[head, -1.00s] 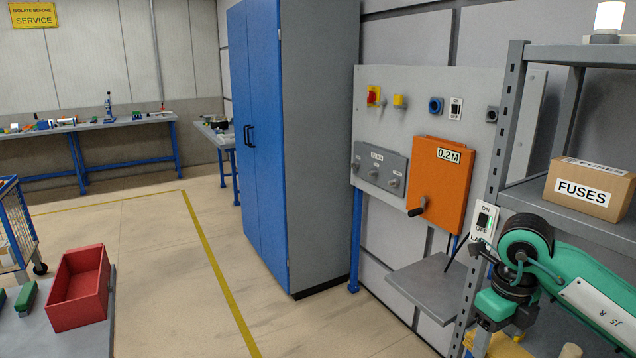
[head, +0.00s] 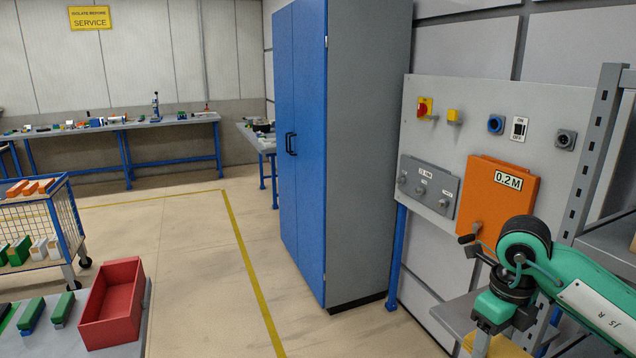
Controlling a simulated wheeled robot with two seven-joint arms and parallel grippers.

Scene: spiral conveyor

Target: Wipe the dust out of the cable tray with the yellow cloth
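Neither the yellow cloth nor the cable tray can be made out in the head view. My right arm comes in from the lower right, green with a dark wrist joint. My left arm and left gripper are not in the picture.
A red bin (head: 112,304) and several green blocks sit on a grey table at lower left. A wire cart (head: 42,228) stands behind. A blue cabinet (head: 302,150) and a panel with an orange box (head: 497,205) stand ahead. Floor between is clear.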

